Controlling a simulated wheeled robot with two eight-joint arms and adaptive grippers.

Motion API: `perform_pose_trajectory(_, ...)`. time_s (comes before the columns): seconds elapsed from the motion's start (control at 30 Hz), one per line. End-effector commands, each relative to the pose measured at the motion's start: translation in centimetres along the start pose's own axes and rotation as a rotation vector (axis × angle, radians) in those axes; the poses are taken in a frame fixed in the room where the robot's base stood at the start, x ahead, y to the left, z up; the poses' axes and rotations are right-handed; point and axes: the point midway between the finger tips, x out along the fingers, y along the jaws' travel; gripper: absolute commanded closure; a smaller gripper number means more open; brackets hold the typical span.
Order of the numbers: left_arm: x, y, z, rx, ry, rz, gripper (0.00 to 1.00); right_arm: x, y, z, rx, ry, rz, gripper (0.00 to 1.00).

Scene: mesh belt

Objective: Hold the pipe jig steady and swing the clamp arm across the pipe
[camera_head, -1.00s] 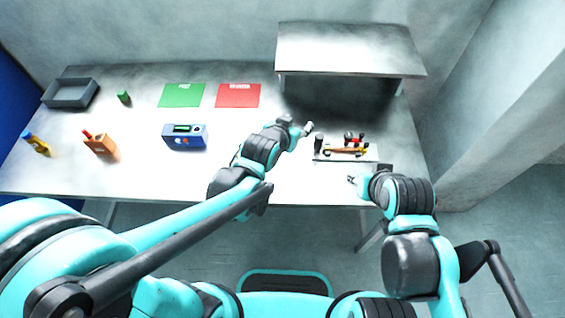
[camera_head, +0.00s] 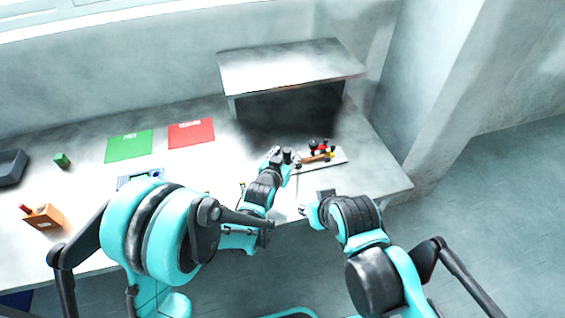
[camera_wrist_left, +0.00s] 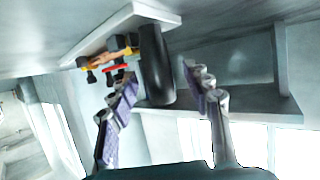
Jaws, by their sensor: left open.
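The pipe jig's light base plate (camera_head: 338,158) lies on the bench, at its right part, and shows in the left wrist view (camera_wrist_left: 100,36). An orange-brown pipe (camera_head: 314,159) lies on it, with black, red and yellow clamp parts (camera_head: 322,146) beside it. In the left wrist view a black upright cylinder (camera_wrist_left: 156,65) on the jig stands between the fingers of my left gripper (camera_wrist_left: 165,100). The fingers are open, with a gap visible to the cylinder. In the head view my left gripper (camera_head: 284,156) is at the jig's left end. My right gripper (camera_head: 304,209) is at the bench's front edge, its jaws unclear.
A raised metal shelf (camera_head: 290,68) stands behind the jig. A green mat (camera_head: 129,146) and a red mat (camera_head: 191,133) lie to the left. An orange block (camera_head: 44,217), a green piece (camera_head: 62,160) and a grey tray (camera_head: 10,166) are farther left.

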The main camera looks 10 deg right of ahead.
Motion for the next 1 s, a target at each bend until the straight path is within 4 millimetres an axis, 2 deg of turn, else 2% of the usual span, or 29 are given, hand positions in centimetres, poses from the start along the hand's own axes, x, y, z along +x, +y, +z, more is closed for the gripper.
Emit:
perform_pose_trajectory(0.1,0.79,0.00,0.05,0.000,0.000,0.000,0.50,0.19,0.00,0.14,0.000,0.000,0.000,0.65)
perform_pose_trajectory(0.37,0.92,-0.01,-0.03,0.000,0.000,0.000,0.50,0.17,0.00,0.13,0.000,0.000,0.000,0.65)
perform_pose_trajectory(0.43,0.92,-0.01,-0.03,0.000,0.000,0.000,0.64,0.17,0.00,0.13,0.000,0.000,0.000,0.65)
perform_pose_trajectory(0.57,0.91,-0.01,-0.02,0.000,0.000,0.000,0.98,0.17,0.00,0.13,0.000,0.000,0.000,0.65)
perform_pose_trajectory(0.6,0.91,-0.01,-0.02,0.000,0.000,0.000,1.00,0.17,0.00,0.13,0.000,0.000,0.000,0.65)
perform_pose_trajectory(0.67,0.91,-0.01,-0.02,0.000,0.000,0.000,1.00,0.17,0.00,0.13,0.000,0.000,0.000,0.65)
perform_pose_trajectory(0.7,0.91,-0.01,-0.02,0.000,0.000,0.000,0.73,0.18,0.00,0.13,0.000,0.000,0.000,0.65)
perform_pose_trajectory(0.77,0.91,-0.01,-0.01,0.000,0.000,0.000,0.58,0.18,0.00,0.13,0.000,0.000,0.000,0.65)
perform_pose_trajectory(0.8,0.91,-0.01,-0.01,0.000,0.000,0.000,0.55,0.18,0.00,0.13,0.000,0.000,0.000,0.65)
perform_pose_trajectory(1.0,0.90,-0.01,-0.01,0.000,0.000,0.000,0.55,0.18,0.00,0.13,0.000,0.000,0.000,0.65)
